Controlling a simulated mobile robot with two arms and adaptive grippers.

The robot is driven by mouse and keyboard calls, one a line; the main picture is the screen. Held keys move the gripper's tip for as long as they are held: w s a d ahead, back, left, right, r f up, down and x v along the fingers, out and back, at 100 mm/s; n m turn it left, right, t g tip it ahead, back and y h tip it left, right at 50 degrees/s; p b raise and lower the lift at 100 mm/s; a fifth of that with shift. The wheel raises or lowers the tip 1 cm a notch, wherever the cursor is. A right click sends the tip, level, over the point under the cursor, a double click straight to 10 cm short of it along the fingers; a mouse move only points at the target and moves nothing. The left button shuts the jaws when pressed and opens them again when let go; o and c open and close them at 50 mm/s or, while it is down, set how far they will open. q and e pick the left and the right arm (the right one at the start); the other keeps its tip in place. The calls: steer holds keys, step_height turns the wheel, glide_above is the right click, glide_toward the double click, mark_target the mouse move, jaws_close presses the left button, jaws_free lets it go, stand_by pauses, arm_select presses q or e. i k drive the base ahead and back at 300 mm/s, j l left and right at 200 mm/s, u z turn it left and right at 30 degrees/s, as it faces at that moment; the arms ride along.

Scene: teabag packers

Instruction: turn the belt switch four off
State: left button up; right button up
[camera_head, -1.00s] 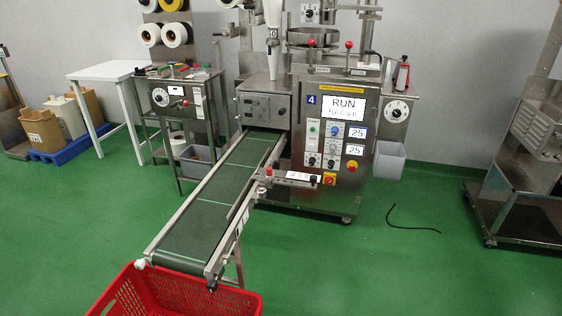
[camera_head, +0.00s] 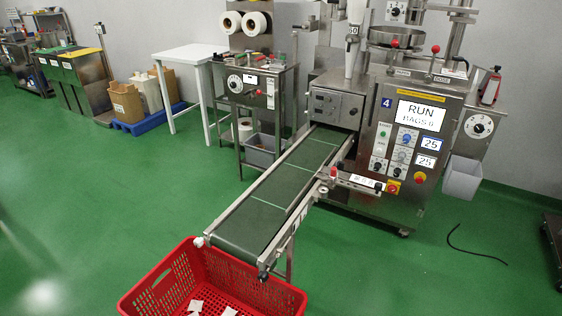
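The machine marked 4 (camera_head: 395,160) stands right of centre with a steel front panel. Its screen (camera_head: 421,114) reads RUN with a smaller line below. Under it are several knobs and buttons, two displays reading 25, a red stop button (camera_head: 420,178) and a yellow-red switch (camera_head: 393,187). A small labelled bar (camera_head: 357,180) sits beside the belt. I cannot read which knob is the belt switch. The green conveyor belt (camera_head: 270,195) slopes from the machine toward the front. Neither of my grippers is in view.
A red crate (camera_head: 150,285) with several white teabags stands under the belt's end. A black cable (camera_head: 475,250) lies on the floor at right. A white table (camera_head: 190,56) and a steel stand (camera_head: 250,85) are behind the belt. Green floor is free at left and front right.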

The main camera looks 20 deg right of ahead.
mark_target(340, 166)
steer(key=i+l+u, duration=0.15)
steer(key=l+u, duration=0.25)
steer(key=l, duration=0.35)
steer(key=i+l+u, duration=0.1)
steer(key=l+u, duration=0.35)
steer(key=l, duration=0.35)
steer(key=l+u, duration=0.4)
steer(key=l, duration=0.4)
steer(key=k, duration=0.05)
